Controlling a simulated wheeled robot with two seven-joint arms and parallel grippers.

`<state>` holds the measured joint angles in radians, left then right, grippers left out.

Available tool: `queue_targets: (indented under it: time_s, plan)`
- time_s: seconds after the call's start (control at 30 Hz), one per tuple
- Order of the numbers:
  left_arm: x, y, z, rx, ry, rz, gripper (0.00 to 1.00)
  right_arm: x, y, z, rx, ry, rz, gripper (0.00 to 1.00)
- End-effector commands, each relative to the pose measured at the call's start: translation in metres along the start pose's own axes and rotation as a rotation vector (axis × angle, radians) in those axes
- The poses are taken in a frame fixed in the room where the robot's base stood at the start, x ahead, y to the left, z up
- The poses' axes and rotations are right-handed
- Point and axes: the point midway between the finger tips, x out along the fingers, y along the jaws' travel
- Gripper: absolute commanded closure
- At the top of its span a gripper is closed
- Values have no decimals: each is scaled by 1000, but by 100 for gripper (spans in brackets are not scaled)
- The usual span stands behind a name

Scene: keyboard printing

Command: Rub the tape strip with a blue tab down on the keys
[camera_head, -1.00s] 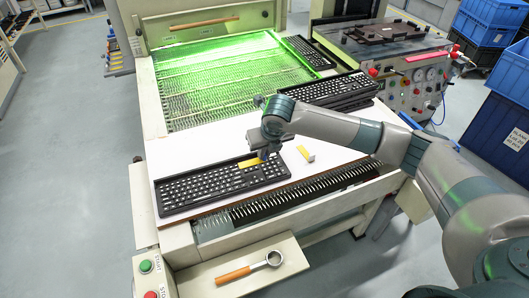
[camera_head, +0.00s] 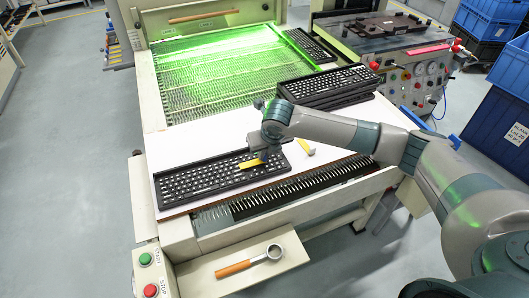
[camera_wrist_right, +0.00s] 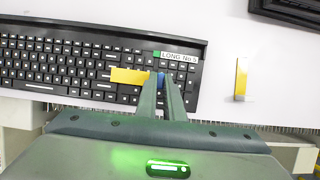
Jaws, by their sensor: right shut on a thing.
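The keyboard (camera_head: 195,183) lies on a white board, and its dark keys also show in the wrist view (camera_wrist_right: 60,65). A yellow tape strip (camera_wrist_right: 128,76) lies over keys near its right end; it also shows in the head view (camera_head: 251,163). Its blue tab (camera_wrist_right: 161,82) is at the strip's right end, between my right gripper's fingertips. My right gripper (camera_wrist_right: 167,78) is shut on this tab, low over the keys; in the head view the fingertips are partly hidden. I cannot tell if the strip is flat throughout. My left gripper is not in view.
A yellow-and-white piece (camera_head: 305,149) lies on the white board (camera_head: 215,135) right of the keyboard. Stacked keyboards (camera_head: 325,88) stand behind. A green-lit mesh conveyor (camera_head: 220,70) is at the back. A wooden-handled tool (camera_head: 234,268) rests on the front shelf.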

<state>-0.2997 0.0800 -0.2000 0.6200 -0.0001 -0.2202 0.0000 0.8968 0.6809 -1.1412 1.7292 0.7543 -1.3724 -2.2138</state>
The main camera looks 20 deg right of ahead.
Motion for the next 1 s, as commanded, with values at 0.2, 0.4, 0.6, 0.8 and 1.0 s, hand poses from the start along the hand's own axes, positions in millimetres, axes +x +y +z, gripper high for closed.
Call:
queue_targets:
  time_s: [0.2,0.4,0.6,0.8,1.0]
  plan:
    - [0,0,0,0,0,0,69,0,0,0,0,0,0,100]
    - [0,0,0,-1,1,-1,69,1,0,0,0,0,0,100]
    - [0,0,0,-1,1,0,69,2,0,-1,0,0,0,100]
    - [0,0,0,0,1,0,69,4,0,-2,0,0,0,100]
    - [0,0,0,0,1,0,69,6,0,-3,0,1,0,100]
